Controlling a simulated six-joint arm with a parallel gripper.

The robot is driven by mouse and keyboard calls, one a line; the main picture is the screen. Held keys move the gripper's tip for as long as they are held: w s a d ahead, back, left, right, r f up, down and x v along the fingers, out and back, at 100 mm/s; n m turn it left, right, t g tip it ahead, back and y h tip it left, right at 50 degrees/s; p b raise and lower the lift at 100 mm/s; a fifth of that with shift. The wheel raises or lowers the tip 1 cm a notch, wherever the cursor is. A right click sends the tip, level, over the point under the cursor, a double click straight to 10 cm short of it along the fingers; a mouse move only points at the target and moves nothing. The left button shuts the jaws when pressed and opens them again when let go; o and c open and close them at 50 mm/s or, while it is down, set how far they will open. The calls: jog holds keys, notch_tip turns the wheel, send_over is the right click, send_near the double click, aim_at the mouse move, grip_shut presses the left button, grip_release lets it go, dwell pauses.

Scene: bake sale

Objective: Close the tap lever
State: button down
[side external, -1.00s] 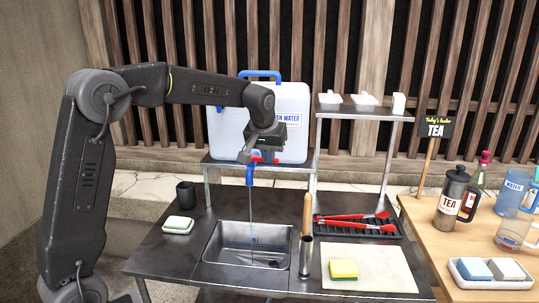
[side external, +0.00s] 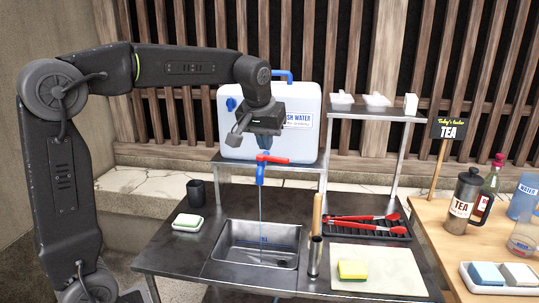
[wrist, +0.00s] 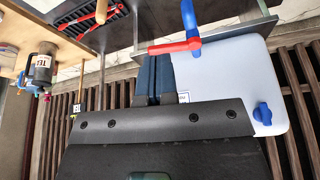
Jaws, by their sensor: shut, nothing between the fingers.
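The blue tap (side external: 260,176) stands out from the front of the white water container (side external: 232,131). Its red lever (side external: 277,159) points to the right in the side view, and a thin stream of water (side external: 261,215) runs down from the spout into the sink. My gripper (side external: 267,150) is shut and empty, its dark blue fingers pointing down just above or behind the lever. In the wrist view, the shut fingertips (wrist: 153,56) are close to the red lever (wrist: 172,47), which points left from the blue tap (wrist: 190,18). I cannot tell whether they touch.
The metal sink (side external: 230,257) lies below the tap. A wooden-handled tool (side external: 317,217), a black rack (side external: 385,229) with red tongs and a yellow sponge (side external: 352,268) are to its right. A shelf (side external: 366,112) with white containers stands at the back right. A black cup (side external: 196,192) is at left.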

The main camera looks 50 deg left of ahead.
aim_at(275, 157)
jog(key=w+f, duration=0.1)
jog(key=f, duration=0.1)
jog(key=w+a+f, duration=0.1)
jog(key=w+f, duration=0.1)
jog(key=w+a+f, duration=0.1)
jog(key=f, duration=0.1)
jog(key=shift+w+a+f, duration=0.25)
jog(key=shift+w, duration=0.15)
jog(key=shift+w+a, duration=0.25)
jog(key=shift+w, duration=0.2)
